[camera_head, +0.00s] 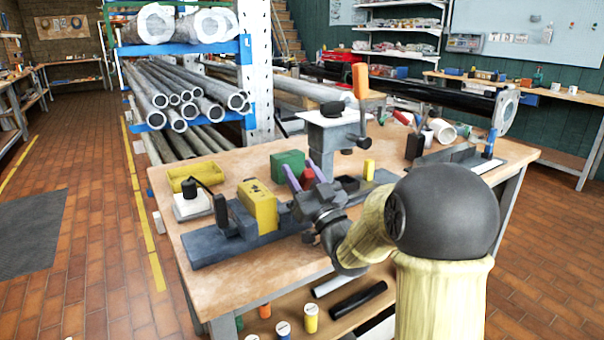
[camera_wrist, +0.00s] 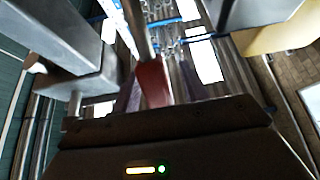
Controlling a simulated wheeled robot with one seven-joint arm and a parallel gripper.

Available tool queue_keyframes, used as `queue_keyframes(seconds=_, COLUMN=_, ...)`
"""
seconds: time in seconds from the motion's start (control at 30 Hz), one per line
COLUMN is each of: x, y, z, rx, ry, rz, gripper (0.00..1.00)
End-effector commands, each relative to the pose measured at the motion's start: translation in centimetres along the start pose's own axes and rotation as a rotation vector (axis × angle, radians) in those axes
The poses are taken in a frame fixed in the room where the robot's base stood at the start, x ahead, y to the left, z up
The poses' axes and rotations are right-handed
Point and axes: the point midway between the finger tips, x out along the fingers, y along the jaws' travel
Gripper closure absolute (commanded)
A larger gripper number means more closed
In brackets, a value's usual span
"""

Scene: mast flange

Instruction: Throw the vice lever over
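The grey vice (camera_head: 235,222) sits on the bench with a yellow block (camera_head: 257,205) between its jaws. My gripper (camera_head: 306,176) is just right of the yellow block, with two purple fingers apart. A red grip (camera_head: 308,180) shows between them. In the wrist view the red grip (camera_wrist: 153,82) sits at the end of a metal rod, between my fingers (camera_wrist: 154,92). I cannot tell whether the fingers touch it. My wrist hides the vice's right end.
A press-like stand (camera_head: 333,130) with an orange handle (camera_head: 360,80) rises just behind my gripper. A green block (camera_head: 288,163), a yellow tray (camera_head: 195,176) and a small yellow cylinder (camera_head: 369,169) stand nearby. The bench's (camera_head: 250,270) front strip is clear. A pipe rack stands behind.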

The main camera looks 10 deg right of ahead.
Motion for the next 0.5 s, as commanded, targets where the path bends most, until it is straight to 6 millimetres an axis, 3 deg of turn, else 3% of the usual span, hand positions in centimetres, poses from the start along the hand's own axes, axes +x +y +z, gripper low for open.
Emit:
queue_keyframes(seconds=0.3, x=0.2, y=0.0, z=-0.3, rx=-0.001, ry=0.002, rz=0.000, gripper=0.56)
queue_keyframes(seconds=0.5, x=1.3, y=0.0, z=-2.3, rx=-0.004, ry=0.004, rz=-0.001, gripper=0.56)
